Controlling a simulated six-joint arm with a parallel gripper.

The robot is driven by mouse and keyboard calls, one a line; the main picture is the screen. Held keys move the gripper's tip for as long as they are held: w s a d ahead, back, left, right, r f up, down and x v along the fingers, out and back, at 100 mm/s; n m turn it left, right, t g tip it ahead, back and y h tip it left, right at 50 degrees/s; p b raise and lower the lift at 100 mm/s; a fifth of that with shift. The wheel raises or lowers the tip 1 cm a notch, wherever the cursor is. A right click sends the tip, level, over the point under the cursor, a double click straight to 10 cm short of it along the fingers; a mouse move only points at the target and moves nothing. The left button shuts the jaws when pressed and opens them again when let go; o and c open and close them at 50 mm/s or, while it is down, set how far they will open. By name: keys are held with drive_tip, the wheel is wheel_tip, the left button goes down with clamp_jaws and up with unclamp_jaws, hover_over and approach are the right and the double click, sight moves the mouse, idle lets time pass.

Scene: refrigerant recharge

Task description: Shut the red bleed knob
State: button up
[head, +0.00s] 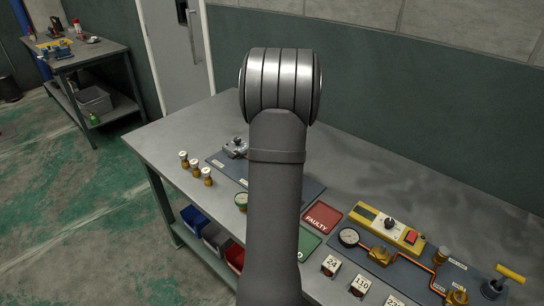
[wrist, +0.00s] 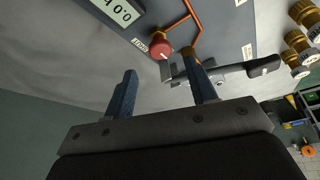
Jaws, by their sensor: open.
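The red bleed knob (wrist: 160,48) shows in the wrist view on a dark panel, beside a small white label and an orange pipe. My gripper (wrist: 161,65) is open, with its two blue fingers apart and nothing held between them. The knob appears in line with the gap, beyond the fingertips; I cannot tell the exact distance. A grey lever valve (wrist: 262,68) lies close to the right finger, partly hidden behind it; I cannot tell if they touch. In the head view my arm hides the gripper, and I do not see the knob.
Brass fittings (wrist: 305,40) stand right in the wrist view, and a tilted display (wrist: 118,10) is at the top.

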drive_tip(key=shift+x, duration=2.75)
drive_tip(key=c, duration=1)
drive_tip(key=shift+o, duration=0.2)
